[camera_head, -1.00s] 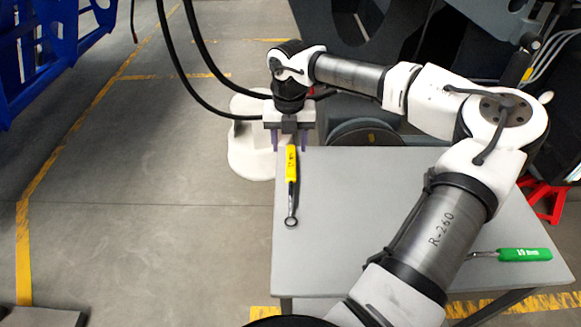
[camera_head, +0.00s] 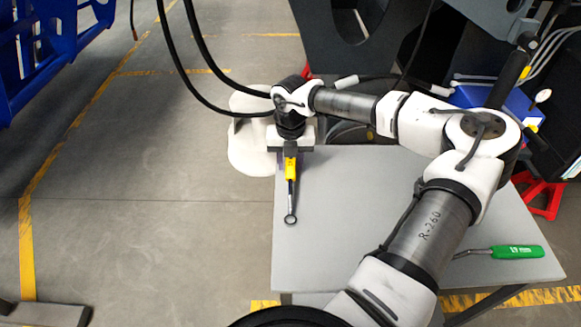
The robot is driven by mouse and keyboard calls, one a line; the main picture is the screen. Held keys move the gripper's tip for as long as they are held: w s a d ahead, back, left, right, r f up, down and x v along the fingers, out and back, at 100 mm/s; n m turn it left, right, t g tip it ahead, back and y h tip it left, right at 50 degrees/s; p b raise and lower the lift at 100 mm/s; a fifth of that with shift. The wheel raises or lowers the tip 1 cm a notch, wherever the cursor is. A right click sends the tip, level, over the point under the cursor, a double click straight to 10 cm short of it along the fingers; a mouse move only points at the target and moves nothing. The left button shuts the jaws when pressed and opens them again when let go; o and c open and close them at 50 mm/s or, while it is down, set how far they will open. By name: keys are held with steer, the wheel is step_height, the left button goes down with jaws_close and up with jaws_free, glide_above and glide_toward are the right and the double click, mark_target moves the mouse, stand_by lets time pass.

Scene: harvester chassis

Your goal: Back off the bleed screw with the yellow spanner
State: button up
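The yellow spanner (camera_head: 291,170) lies near the left edge of the grey table (camera_head: 350,215), its ring end pointing toward me. My gripper (camera_head: 291,150) is over the far end of the yellow handle, low at the table's far left corner. The gripper body covers that end of the handle. The fingers are hidden, so I cannot tell whether they are open or shut on it. I cannot make out the bleed screw in this view.
A green-handled tool (camera_head: 517,252) lies at the table's right front, partly behind my arm. Dark machine plates (camera_head: 365,40) stand behind the table. A blue box (camera_head: 505,105) and red stand (camera_head: 541,196) are at the right.

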jaws_close()
steer(key=shift+r, duration=0.15)
step_height(320, 180, up, 20)
steer(key=b, duration=0.3)
steer(key=shift+c, duration=1.4)
jaws_free()
jaws_close()
